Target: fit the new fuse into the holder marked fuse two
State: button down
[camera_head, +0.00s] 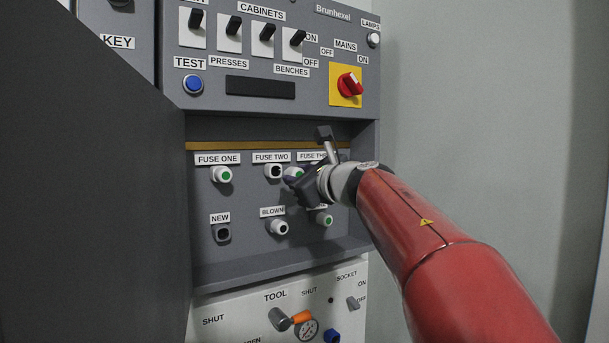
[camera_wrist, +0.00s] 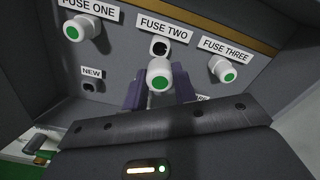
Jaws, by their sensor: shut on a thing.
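My gripper (camera_wrist: 159,88) is shut on the new fuse (camera_wrist: 158,72), a white cap with a green dot on its end. In the head view my gripper (camera_head: 300,183) and the fuse (camera_head: 292,173) are just right of the fuse two holder (camera_head: 273,171). That holder shows a dark, empty opening under its label. In the wrist view the holder (camera_wrist: 160,47) is just above the held fuse, partly covered by it. A gap between fuse and holder cannot be judged well.
Fuse one (camera_head: 221,174) and fuse three (camera_wrist: 224,69) have green-dotted caps close on either side. Below are the empty new socket (camera_head: 222,234), a dark-centred cap in the blown socket (camera_head: 279,228), and another green-dotted cap (camera_head: 321,218). A recess ledge (camera_head: 250,266) runs underneath.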

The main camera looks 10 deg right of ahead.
aim_at(291, 173)
jog(key=shift+p+x, duration=0.5)
jog(key=shift+x, duration=1.35)
jog(key=shift+p+x, duration=0.65)
jog(key=shift+x, duration=1)
jog(key=c, duration=1)
grip_release()
jog(key=shift+c, duration=0.2)
jog(key=shift+s, duration=0.1)
jog(key=b+v, duration=0.2)
jog(key=v, duration=0.5)
jog(key=shift+s, duration=0.3)
jog(key=shift+d, duration=0.1)
